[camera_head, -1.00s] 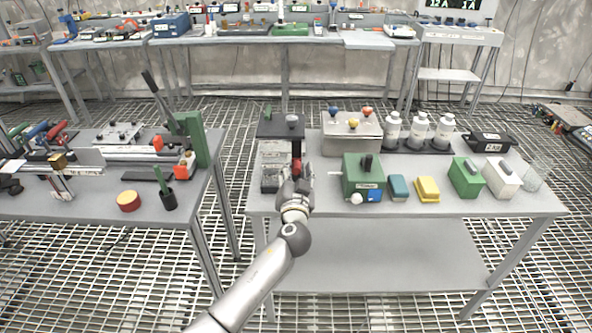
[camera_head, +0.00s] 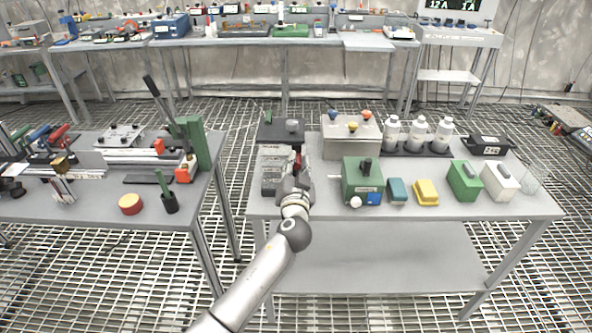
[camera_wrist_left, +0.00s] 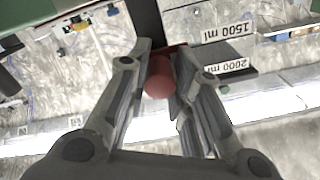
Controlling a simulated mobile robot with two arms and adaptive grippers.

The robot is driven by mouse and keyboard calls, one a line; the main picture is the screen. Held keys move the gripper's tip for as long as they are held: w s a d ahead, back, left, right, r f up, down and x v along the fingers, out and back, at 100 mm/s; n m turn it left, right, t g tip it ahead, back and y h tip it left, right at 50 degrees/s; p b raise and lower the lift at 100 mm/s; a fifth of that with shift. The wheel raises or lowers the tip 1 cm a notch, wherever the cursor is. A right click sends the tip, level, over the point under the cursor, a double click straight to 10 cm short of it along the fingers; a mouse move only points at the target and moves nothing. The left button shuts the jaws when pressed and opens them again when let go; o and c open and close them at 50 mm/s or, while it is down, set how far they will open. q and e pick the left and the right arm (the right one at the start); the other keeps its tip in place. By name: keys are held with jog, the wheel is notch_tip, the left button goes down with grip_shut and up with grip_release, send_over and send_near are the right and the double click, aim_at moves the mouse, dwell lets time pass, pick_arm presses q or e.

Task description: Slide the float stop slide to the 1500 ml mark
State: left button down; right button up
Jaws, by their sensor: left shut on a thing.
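The float stop slide (camera_wrist_left: 158,78) is a red piece with a round red knob on a dark upright rail (camera_wrist_left: 147,18), part of a dark-topped stand (camera_head: 281,131) at the left end of the right-hand table. My left gripper (camera_wrist_left: 158,88) is shut on the red knob, one finger on each side. In the head view the left gripper (camera_head: 297,172) hides most of the slide, with a little red showing. White plates reading 1500 ml (camera_wrist_left: 228,32) and 2000 ml (camera_wrist_left: 225,66) are right of the slide in the wrist view, upside down. My right gripper is not in view.
A green box (camera_head: 361,180) stands close right of the gripper, and a metal box with coloured knobs (camera_head: 350,140) is behind it. Three white bottles (camera_head: 417,133) stand farther right. The left table (camera_head: 120,200) is across a gap.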

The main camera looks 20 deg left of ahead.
pick_arm(q)
jog(key=shift+r, duration=0.55)
jog(key=c, duration=1.3)
grip_release()
jog(key=shift+f, duration=0.1)
jog(key=shift+o, duration=0.2)
jog(key=v, duration=1.2)
